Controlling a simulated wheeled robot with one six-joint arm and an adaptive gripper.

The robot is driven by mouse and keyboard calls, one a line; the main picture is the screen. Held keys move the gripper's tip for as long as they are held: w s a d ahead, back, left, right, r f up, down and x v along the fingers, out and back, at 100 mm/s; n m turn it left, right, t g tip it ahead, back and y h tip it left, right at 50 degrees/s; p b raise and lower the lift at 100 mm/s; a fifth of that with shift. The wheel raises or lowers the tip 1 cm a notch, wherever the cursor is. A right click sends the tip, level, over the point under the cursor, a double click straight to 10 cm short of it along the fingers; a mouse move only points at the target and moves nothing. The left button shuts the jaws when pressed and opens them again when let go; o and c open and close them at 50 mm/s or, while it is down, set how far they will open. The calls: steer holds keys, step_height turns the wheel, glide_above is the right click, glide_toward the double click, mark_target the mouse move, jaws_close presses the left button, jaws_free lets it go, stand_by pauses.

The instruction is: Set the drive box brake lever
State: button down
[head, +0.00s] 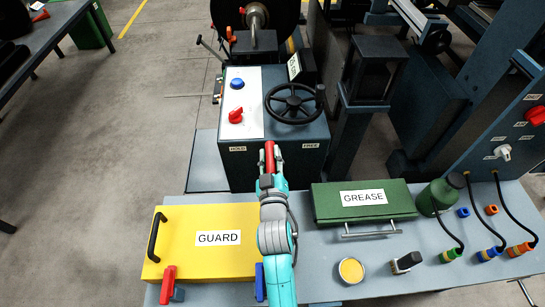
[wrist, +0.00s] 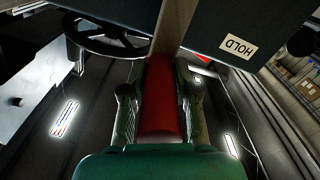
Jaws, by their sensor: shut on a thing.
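The drive box (head: 285,170) stands ahead of my arm, with a HOLD label (head: 238,149) at the left of its front face and a FREE label (head: 311,146) at the right. The brake lever's red grip (head: 269,153) is in front of this face, between the two labels. My gripper (head: 270,163) is shut on the grip. In the wrist view the red grip (wrist: 158,100) lies between my two fingers, and the HOLD label (wrist: 238,47) appears upside down at upper right. The lever's lower part is hidden by my gripper in the head view.
The box top carries a black handwheel (head: 293,103), a blue button (head: 237,83) and a red knob (head: 236,116). A yellow GUARD cover (head: 205,263) lies left of my arm and a green GREASE case (head: 335,212) lies right. Open floor is at left.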

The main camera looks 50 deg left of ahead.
steer(key=c, duration=0.9)
jaws_free()
steer(key=shift+o, duration=0.2)
steer(key=shift+s+d, duration=0.1)
steer(key=v, duration=1.1)
steer(key=shift+s+d, duration=0.2)
steer(key=shift+d, duration=0.1)
